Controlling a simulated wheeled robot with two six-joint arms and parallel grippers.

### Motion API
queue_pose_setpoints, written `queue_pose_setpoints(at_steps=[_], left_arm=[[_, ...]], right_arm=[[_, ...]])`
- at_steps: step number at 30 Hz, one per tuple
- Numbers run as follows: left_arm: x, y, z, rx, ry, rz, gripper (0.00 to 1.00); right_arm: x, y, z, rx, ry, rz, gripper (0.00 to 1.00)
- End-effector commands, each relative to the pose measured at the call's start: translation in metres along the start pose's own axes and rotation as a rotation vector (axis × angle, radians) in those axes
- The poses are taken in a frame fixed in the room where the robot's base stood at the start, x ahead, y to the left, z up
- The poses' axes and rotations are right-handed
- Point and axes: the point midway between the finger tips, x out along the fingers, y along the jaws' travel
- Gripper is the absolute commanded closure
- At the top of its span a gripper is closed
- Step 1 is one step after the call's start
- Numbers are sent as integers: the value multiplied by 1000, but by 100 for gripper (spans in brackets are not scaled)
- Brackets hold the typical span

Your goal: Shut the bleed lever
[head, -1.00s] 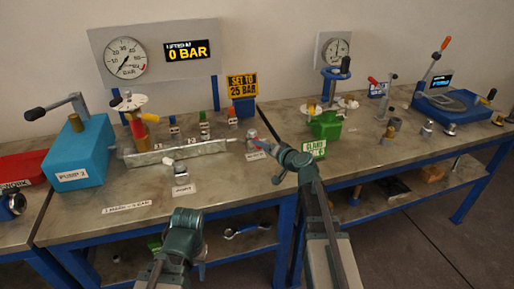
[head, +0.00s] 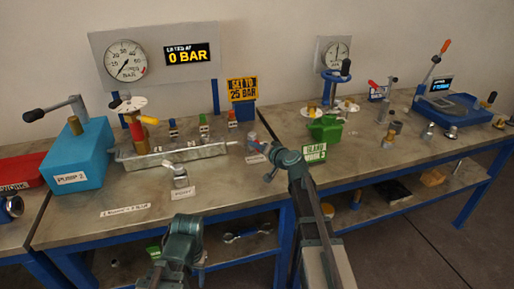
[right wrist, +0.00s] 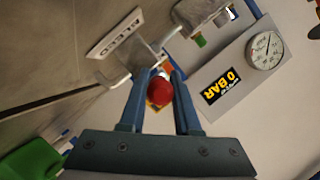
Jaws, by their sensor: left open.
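The bleed lever shows its round red knob (right wrist: 160,92) in the right wrist view, beside the slanted BLEED label (right wrist: 115,32). My right gripper (right wrist: 160,76) has one finger on each side of the knob, with little or no gap. I cannot tell whether the fingers press on it. My right gripper (head: 262,145) in the head view partly hides the lever. My left gripper (head: 183,222) is open and empty, low before the bench.
A metal manifold (head: 180,157) with valves runs along the bench beside the blue pump (head: 75,155). A green clamp base (head: 325,128) stands right of my right arm. The display (head: 187,53) reads 0 BAR. A small fitting (head: 180,175) stands at the front.

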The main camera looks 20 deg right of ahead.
Motion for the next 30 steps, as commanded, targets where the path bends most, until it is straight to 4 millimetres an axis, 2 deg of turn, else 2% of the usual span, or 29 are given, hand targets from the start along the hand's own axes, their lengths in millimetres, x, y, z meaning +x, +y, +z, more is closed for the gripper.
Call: queue_pose_setpoints(at_steps=[1,3,30], left_arm=[[0,0,0,0,0,0,50],[0,0,0,0,0,0,50],[0,0,0,0,0,0,50]], right_arm=[[0,0,0,0,0,0,92],[0,0,0,0,0,0,100],[0,0,0,-1,0,1,100]])
